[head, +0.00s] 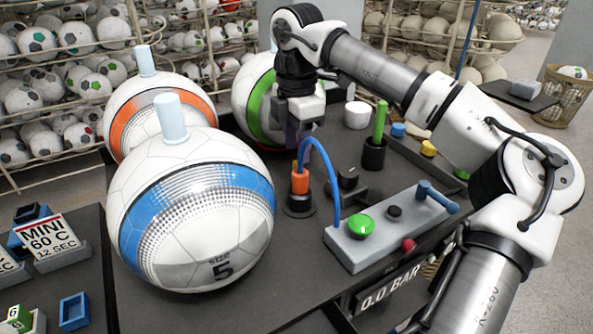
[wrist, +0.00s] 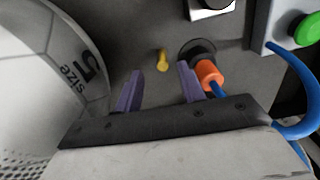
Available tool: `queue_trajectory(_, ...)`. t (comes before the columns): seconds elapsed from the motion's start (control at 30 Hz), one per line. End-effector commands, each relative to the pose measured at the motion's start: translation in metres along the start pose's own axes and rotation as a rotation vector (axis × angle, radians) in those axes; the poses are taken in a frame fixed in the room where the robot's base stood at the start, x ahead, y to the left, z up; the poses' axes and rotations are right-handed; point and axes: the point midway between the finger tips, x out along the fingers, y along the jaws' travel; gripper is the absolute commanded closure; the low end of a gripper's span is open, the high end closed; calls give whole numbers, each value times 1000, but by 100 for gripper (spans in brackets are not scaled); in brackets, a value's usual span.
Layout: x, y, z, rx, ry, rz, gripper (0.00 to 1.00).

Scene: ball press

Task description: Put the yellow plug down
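A small yellow plug (wrist: 162,60) shows in the wrist view on the dark table, between the big ball and a black round socket.
The orange nozzle (head: 300,182) with a blue hose stands in a black holder close by. A large blue-banded ball (head: 200,210) is at left. A grey control box (head: 375,235) with a green button stands at front right. A yellow piece (head: 428,148) lies at the right.

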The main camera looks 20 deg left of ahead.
Motion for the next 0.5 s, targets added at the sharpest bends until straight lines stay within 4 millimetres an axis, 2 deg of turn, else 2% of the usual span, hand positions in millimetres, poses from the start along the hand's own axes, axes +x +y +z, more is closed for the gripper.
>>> queue_trajectory(0.3,41,-3,-3,0,3,-1,61)
queue_trajectory(0.5,47,-3,-3,0,1,0,61)
